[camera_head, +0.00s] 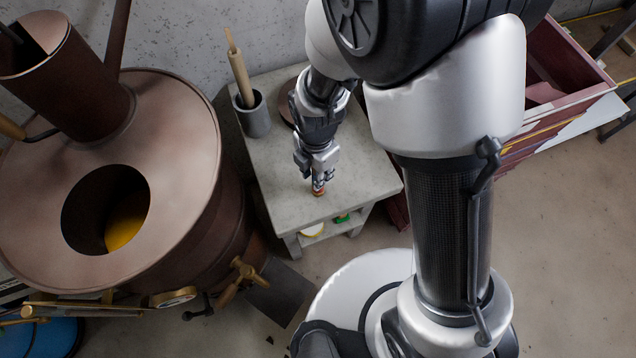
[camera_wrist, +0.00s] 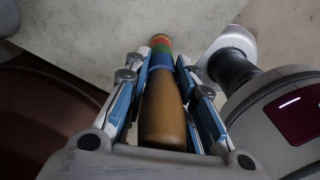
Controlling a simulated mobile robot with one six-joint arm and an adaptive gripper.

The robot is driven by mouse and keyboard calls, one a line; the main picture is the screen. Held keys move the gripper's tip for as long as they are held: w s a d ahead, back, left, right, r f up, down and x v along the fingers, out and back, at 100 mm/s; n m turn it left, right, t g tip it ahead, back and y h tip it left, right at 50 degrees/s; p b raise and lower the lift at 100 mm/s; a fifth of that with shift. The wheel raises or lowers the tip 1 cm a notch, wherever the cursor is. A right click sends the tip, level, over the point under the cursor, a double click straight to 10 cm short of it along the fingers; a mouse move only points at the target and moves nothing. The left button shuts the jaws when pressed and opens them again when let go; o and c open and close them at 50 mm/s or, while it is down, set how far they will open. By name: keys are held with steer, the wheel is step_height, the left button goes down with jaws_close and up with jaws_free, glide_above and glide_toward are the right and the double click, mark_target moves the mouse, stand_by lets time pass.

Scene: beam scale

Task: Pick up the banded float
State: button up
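The banded float (camera_wrist: 165,105) is a slim rod with a long brown body and blue, green and orange bands towards its far end. In the wrist view it lies lengthwise between the two fingers of my gripper (camera_wrist: 160,66), with its brown end towards the palm. The fingertips are close on both sides of the blue band; I cannot tell whether they press on it. In the head view my gripper (camera_head: 319,178) points down over the grey table, and the float's orange end (camera_head: 318,192) shows just below the fingertips, at or close to the tabletop. The fingers hide the rest.
The grey table (camera_head: 355,165) has clear top around my gripper. A grey cup (camera_head: 252,118) with a wooden stick stands at its back left, near a dark round disc. A large copper vessel (camera_head: 185,165) stands close on the left. Open crates (camera_head: 560,110) are at right.

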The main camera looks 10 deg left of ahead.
jaws_close()
steer(key=shift+r, duration=0.1)
